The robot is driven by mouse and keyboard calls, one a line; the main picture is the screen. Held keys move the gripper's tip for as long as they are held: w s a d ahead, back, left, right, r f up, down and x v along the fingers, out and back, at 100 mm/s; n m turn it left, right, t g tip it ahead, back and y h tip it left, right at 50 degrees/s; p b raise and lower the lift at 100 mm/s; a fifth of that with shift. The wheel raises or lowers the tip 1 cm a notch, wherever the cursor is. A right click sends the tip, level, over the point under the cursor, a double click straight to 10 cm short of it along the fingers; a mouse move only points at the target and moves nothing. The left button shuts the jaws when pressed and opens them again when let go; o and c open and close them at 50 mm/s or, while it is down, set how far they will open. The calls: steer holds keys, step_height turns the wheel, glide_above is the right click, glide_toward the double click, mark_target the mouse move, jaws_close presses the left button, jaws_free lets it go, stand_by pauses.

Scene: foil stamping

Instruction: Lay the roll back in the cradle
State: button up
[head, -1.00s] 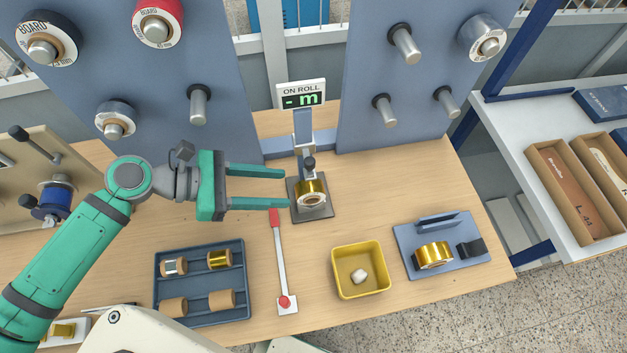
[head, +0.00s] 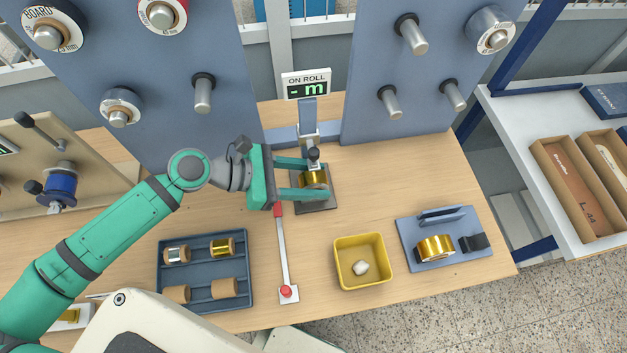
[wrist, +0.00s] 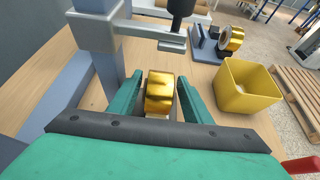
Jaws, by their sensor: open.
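A gold foil roll (head: 313,179) sits on the dark plate (head: 316,203) of the measuring stand, under its black-tipped head (head: 313,154). My gripper (head: 314,178) is open, with its fingers on either side of this roll. The wrist view shows the gold roll (wrist: 160,92) between the two green fingers, with a visible gap on its right. Which holder is the cradle I cannot tell for sure. A blue tray (head: 202,260) at the front left holds several small rolls. A blue holder (head: 412,258) at the right carries another gold roll (head: 436,247).
A yellow bin (head: 345,277) with a pale lump inside stands between tray and holder. A white lever with red ends (head: 283,255) lies beside the tray. The stand's display (head: 306,86) reads "- m". Peg panels rise behind.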

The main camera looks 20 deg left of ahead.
steer(key=c, duration=1)
steer(key=shift+d+r, duration=0.1)
steer(key=shift+r, duration=0.05)
